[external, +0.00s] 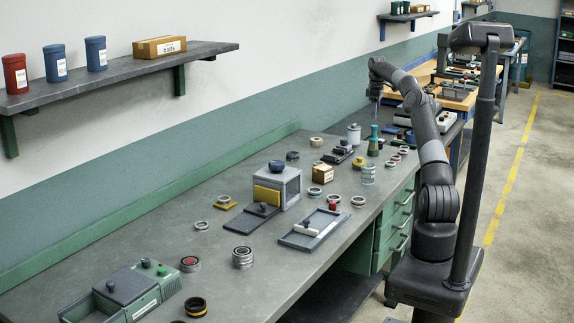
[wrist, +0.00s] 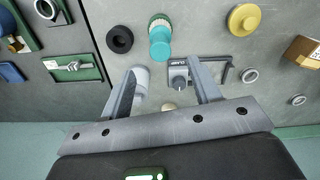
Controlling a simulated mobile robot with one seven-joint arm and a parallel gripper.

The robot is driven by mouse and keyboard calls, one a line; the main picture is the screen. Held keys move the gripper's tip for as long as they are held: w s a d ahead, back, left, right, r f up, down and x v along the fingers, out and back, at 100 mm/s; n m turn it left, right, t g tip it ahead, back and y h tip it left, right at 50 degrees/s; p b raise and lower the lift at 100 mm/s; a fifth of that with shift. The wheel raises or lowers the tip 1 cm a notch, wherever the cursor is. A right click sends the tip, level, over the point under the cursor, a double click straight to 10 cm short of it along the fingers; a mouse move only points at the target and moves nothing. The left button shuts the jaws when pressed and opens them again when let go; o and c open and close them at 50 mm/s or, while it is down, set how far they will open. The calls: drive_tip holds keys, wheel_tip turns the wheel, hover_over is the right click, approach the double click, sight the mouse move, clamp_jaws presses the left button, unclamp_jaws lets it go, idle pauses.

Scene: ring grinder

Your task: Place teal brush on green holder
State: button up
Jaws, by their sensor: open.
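A teal brush (external: 374,139) seems to stand upright on the bench in the external view, with a wider base. In the wrist view the teal brush (wrist: 160,46) shows from above, its ribbed pale and green end beyond it. My gripper (external: 376,101) hangs above the bench near the brush. In the wrist view my gripper (wrist: 161,67) is open, with nothing held, and the brush lies ahead of its fingertips. A green tray (wrist: 75,68) with a silver tool lies to the left; I cannot tell whether it is the green holder.
A pale cylinder (wrist: 141,78) stands beside the left finger and a grey fixture (wrist: 180,74) by the right one. A black ring (wrist: 119,39) lies left of the brush, a yellow round piece (wrist: 243,19) to its right. A bolts box (external: 322,173) and several rings crowd the bench.

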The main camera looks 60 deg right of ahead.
drive_tip(key=shift+r, duration=0.85)
drive_tip(key=w+a+r+n+h, duration=0.1)
drive_tip(key=w+a+r, duration=0.25)
drive_tip(key=a, duration=0.55)
drive_tip(key=w+a+r+h, duration=0.15)
drive_tip(key=a+r, duration=0.25)
drive_tip(key=a, duration=0.6)
drive_tip(key=w+a+r+n, duration=0.1)
drive_tip(key=w+a+r, duration=0.25)
drive_tip(key=a, duration=0.55)
drive_tip(key=s+a+r+m+t, duration=0.1)
drive_tip(key=s+a, duration=0.2)
drive_tip(key=a, duration=0.4)
drive_tip(key=s+a+r+t, duration=0.1)
drive_tip(key=s+a, duration=0.2)
drive_tip(key=a, duration=0.5)
drive_tip(key=s+a+f+m+t, duration=0.1)
drive_tip(key=s+a+f, duration=0.3)
drive_tip(key=s, duration=0.4)
drive_tip(key=s+a+f+m+t+y, duration=0.1)
drive_tip(key=s+a+f, duration=0.3)
drive_tip(key=s+a, duration=0.2)
drive_tip(key=s+a+f+m+t+y, duration=0.1)
drive_tip(key=s+a+f, duration=0.3)
drive_tip(key=s, duration=0.7)
drive_tip(key=shift+a+t, duration=0.3)
drive_tip(key=shift+a, duration=0.45)
drive_tip(key=shift+y, duration=0.25)
